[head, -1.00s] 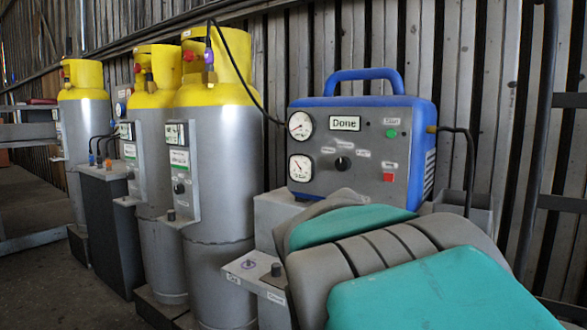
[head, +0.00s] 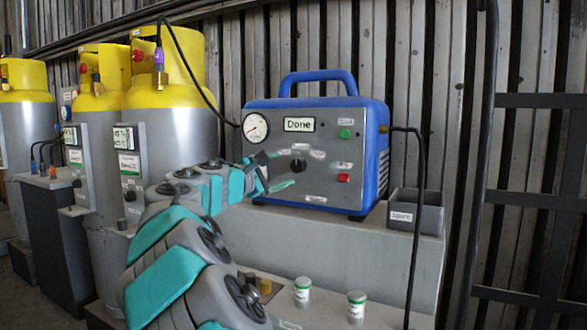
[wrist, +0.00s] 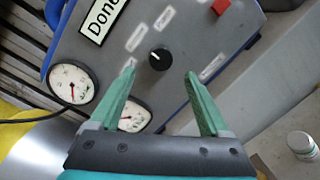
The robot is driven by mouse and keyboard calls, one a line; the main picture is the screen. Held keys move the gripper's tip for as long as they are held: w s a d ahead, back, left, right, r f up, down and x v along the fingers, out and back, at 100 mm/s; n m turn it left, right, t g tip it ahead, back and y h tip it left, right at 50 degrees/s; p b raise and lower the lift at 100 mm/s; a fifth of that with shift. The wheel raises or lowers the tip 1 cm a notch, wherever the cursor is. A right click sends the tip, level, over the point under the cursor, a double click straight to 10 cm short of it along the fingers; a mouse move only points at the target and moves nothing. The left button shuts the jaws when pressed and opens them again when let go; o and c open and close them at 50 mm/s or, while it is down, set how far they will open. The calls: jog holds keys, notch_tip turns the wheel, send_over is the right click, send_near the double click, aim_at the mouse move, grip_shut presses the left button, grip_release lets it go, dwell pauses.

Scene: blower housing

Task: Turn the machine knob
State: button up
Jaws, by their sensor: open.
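The blue and grey machine (head: 325,165) stands on a grey ledge, with a display reading "Done". Its black knob (head: 298,165) sits on the front panel below the display, with small labels around it. In the wrist view the knob (wrist: 159,58) has a white pointer mark and lies just beyond and between the fingertips. My gripper (head: 275,172) reaches in from the left in front of the panel. In the wrist view my gripper (wrist: 161,75) is open, its two green fingers apart and empty. No contact with the knob shows.
Gauges (head: 255,127), a green button (head: 345,133) and a red button (head: 343,178) are on the panel. Yellow-topped cylinders (head: 175,110) stand at left. Two small jars (head: 356,306) and a grey bin (head: 416,210) are at right. A black hose (head: 415,240) hangs beside the machine.

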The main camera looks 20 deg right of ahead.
aim_at(296, 167)
jog(key=x, duration=0.6)
jog(key=shift+d, duration=0.1)
grip_shut()
dwell(0.5)
